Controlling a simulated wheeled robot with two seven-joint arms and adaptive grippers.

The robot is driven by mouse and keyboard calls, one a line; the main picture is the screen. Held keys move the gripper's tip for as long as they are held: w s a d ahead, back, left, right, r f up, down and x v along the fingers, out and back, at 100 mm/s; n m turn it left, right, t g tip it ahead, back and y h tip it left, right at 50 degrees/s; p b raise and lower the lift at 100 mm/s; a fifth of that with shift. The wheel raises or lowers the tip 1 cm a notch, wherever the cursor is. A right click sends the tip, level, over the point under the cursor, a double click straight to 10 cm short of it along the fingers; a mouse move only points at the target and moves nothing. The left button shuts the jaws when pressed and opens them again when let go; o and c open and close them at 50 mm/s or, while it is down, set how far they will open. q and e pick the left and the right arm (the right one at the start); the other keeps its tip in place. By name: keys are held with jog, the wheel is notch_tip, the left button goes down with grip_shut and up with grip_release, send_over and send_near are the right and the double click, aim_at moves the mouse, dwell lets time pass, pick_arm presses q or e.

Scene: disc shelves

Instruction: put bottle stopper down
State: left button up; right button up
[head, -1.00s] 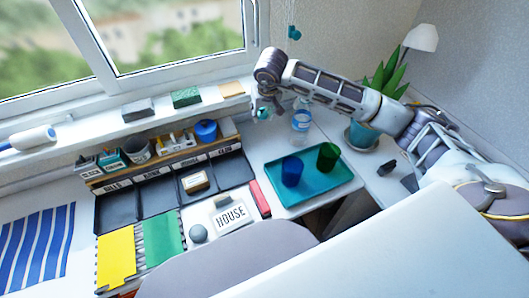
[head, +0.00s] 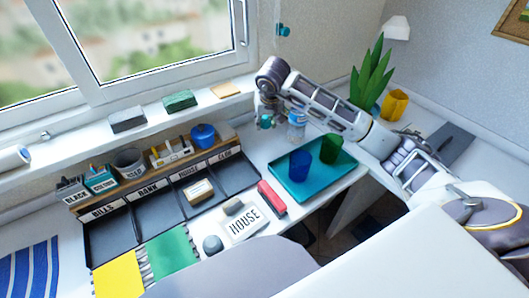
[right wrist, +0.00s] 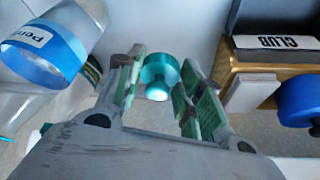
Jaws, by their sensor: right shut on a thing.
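My right gripper (right wrist: 160,85) is shut on the teal bottle stopper (right wrist: 160,72), which sits between its green-padded fingers. In the head view the right gripper (head: 265,119) hangs at the far end of the desk near the window sill, and the stopper (head: 264,123) shows small at its tips. A clear bottle with a blue label (head: 297,130) stands just to the right of the gripper, and it also shows at the left of the right wrist view (right wrist: 45,50), apart from the stopper. My left gripper is out of view.
A teal tray (head: 285,187) with a blue cup (head: 300,165) and a green cup (head: 331,149) lies in front of the bottle. Open desk surface surrounds the gripper.

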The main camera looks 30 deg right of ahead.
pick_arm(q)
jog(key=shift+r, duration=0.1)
pick_arm(e)
jog(key=shift+d, duration=0.15)
jog(key=shift+f+b, duration=0.35)
jog(key=shift+f, duration=3.3)
notch_tip(320, 180, down, 2)
jog(key=shift+f, duration=0.4)
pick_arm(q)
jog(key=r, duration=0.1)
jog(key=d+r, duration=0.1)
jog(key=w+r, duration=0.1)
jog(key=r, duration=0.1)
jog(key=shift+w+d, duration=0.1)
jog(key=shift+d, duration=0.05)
